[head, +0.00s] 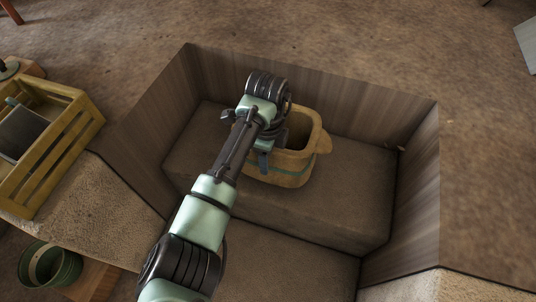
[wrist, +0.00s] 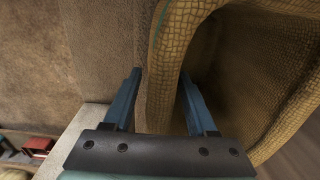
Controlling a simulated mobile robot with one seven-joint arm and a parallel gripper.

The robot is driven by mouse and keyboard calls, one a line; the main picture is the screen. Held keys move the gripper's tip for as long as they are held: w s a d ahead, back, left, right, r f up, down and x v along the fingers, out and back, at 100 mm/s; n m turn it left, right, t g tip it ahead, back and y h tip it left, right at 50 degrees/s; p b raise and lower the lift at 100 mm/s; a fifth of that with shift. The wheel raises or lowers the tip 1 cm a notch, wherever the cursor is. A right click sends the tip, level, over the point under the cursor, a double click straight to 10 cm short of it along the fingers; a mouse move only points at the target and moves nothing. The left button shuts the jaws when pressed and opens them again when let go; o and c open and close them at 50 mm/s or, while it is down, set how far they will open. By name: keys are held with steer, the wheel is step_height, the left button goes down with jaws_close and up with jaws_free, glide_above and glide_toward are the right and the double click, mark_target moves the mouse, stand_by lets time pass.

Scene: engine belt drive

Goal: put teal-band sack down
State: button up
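The teal-band sack (head: 297,165) is a tan woven, open-topped sack with a thin teal stripe around it. It stands upright on a raised brown block (head: 335,205) inside a wood-walled bay. My gripper (head: 270,153) is at its near left rim, with one blue finger outside the wall. In the wrist view my gripper (wrist: 160,75) straddles the sack's wall (wrist: 166,65), one finger outside and one inside. The fingers are apart, and a gap shows between the outer finger and the wall. My arm hides part of the sack's left side.
Wooden walls (head: 330,92) enclose the bay at the back and sides. A yellow slatted crate (head: 62,150) holding a grey item stands at left, with a green pot (head: 48,266) below it. The block is clear to the sack's right.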

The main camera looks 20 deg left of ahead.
step_height(320, 180, up, 12)
steer(key=p, duration=0.4)
steer(key=shift+s+r, duration=0.15)
steer(key=shift+r, duration=0.05)
